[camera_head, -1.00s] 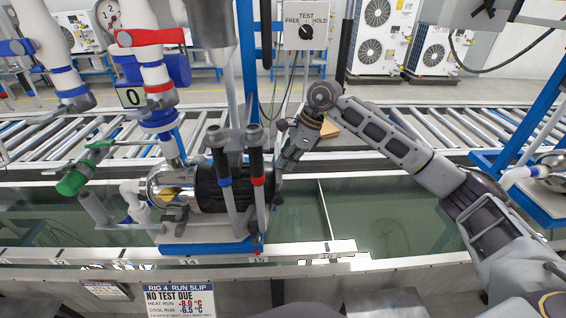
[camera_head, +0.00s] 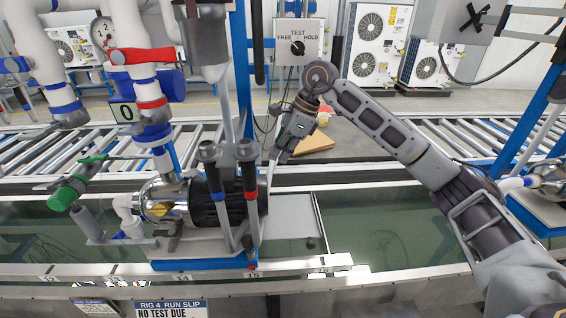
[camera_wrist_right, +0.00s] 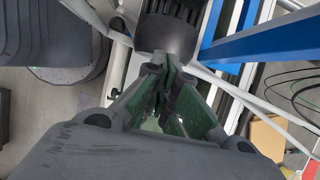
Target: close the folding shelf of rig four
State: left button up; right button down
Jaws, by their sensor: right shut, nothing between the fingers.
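Rig four is the pump stand with a black finned motor (camera_head: 232,203) and shiny pump body (camera_head: 163,200), above the green-water trough. A pale grey flat panel (camera_head: 290,226) with a small dark knob lies right of the motor, level with the trough rim; it looks like the folding shelf, but its hinge is not clear. My right gripper (camera_head: 274,156) points down just right of the motor's end, above the panel, shut and empty. In the right wrist view its green-padded fingers (camera_wrist_right: 160,85) are together beside the motor (camera_wrist_right: 168,32). My left gripper is out of view.
Two upright levers with blue and red collars (camera_head: 249,180) stand in front of the motor. A FREE/HOLD test switch box (camera_head: 298,40) is behind. A roller conveyor (camera_head: 400,135) runs behind the trough. Open water (camera_head: 370,225) lies to the right.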

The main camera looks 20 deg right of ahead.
aim_at(290, 217)
jog(key=k+j, duration=0.2)
jog(key=k, duration=0.3)
jog(key=k+j, duration=0.2)
jog(key=k, duration=0.25)
